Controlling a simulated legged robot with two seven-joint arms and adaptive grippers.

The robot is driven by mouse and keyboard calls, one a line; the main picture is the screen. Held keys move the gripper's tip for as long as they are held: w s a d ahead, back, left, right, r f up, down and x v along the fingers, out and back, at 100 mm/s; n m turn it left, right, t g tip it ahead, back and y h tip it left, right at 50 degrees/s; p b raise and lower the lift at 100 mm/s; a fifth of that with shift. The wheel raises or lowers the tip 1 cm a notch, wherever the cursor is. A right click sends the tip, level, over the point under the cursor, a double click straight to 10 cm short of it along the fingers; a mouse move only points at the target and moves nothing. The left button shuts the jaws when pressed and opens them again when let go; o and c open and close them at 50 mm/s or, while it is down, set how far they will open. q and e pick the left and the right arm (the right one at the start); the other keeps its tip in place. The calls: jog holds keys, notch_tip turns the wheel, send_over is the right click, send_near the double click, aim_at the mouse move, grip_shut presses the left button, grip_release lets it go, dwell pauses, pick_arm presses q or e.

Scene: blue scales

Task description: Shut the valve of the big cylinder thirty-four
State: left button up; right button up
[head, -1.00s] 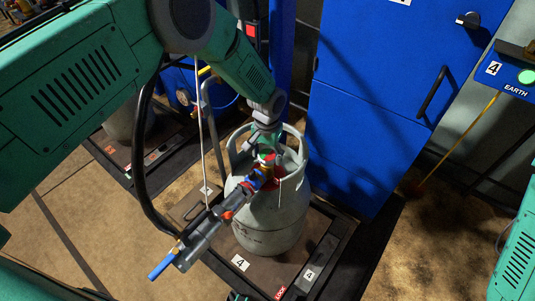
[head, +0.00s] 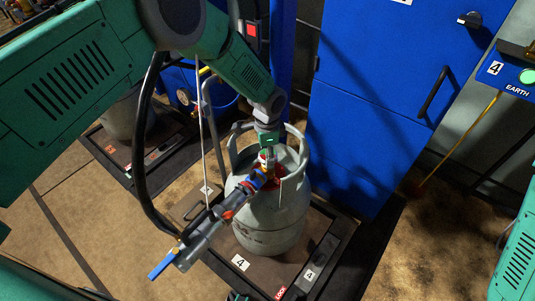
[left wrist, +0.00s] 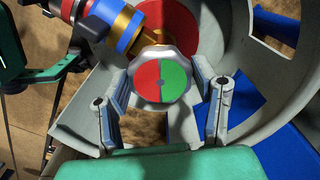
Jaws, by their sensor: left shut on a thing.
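The big grey gas cylinder (head: 270,220) stands upright on a dark platform in the head view, with an open collar around its top. Its valve knob (left wrist: 160,80) has a face half red, half green, with red on the left in the left wrist view. My left gripper (head: 267,153) reaches down into the collar from above. Its two fingers (left wrist: 162,88) stand on either side of the knob and are shut on it. In the head view the gripper largely hides the knob.
A brass and blue fitting (left wrist: 125,28) joins the valve to a grey coupling with a blue-handled end (head: 163,264). The collar wall (left wrist: 245,95) surrounds the fingers closely. A blue cabinet (head: 365,120) stands behind on the right. Another cylinder (head: 128,120) is at the left.

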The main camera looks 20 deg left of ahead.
pick_arm(q)
jog(key=m, duration=0.6)
jog(key=shift+w+r+m, duration=0.2)
jog(key=shift+w+m, duration=0.1)
jog(key=shift+w, duration=0.05)
jog(key=shift+b, duration=0.3)
jog(key=o, duration=1.2)
jog(key=shift+s+f, duration=0.1)
jog(key=shift+f, duration=0.05)
jog(key=shift+r, duration=0.2)
notch_tip(320, 180, up, 12)
jog(key=shift+f, duration=0.25)
